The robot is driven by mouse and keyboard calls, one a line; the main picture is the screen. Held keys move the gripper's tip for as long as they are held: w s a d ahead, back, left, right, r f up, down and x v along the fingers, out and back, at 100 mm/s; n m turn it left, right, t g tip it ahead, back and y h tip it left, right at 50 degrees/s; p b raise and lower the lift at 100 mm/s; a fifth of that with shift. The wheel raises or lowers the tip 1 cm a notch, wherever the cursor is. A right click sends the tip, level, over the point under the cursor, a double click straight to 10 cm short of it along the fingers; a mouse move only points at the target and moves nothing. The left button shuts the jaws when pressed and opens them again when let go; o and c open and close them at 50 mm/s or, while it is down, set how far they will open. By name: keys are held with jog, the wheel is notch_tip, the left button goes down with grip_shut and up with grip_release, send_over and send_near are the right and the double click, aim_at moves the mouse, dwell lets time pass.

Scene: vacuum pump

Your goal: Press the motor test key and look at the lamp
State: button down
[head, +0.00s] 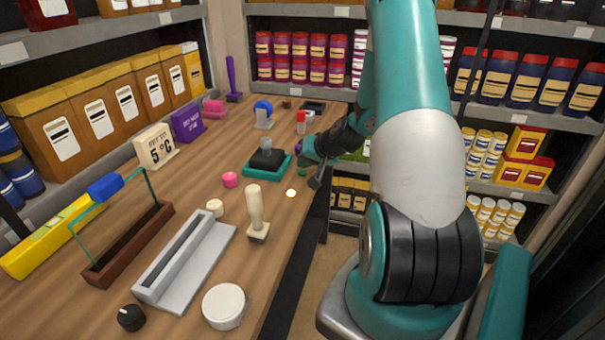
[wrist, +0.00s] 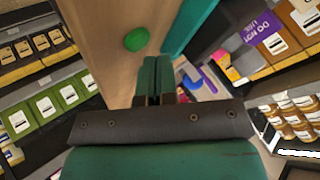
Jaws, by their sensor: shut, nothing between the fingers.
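My gripper (head: 315,182) is at the right edge of the wooden bench, fingers together and empty; its closed fingers also show in the wrist view (wrist: 157,72). A small round green piece (head: 303,172) is on the bench beside the fingertips, and a green disc (wrist: 136,39) lies just beyond them in the wrist view, apart from them in the picture. A small pale disc (head: 291,193) sits on the bench nearby. I cannot tell which is the test key or the lamp. A black unit on a teal base (head: 266,162) stands to the left of my gripper.
A pink knob (head: 229,180), a cream-handled stamp (head: 256,215), a grey channel (head: 185,260) and a white round lid (head: 224,306) stand nearer on the bench (head: 265,280). Stocked shelves line the back and right. A red-capped item (head: 301,123) stands behind the gripper.

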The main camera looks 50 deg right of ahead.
aim_at(304, 171)
jog(key=shift+f+b, duration=0.45)
jog(key=shift+f, duration=0.1)
dwell(0.5)
dwell(0.4)
jog(key=shift+r+p, duration=0.55)
jog(key=shift+r, duration=0.25)
jog(key=shift+r+p, duration=1.85)
jog(key=shift+r, duration=0.75)
jog(key=shift+f, duration=0.1)
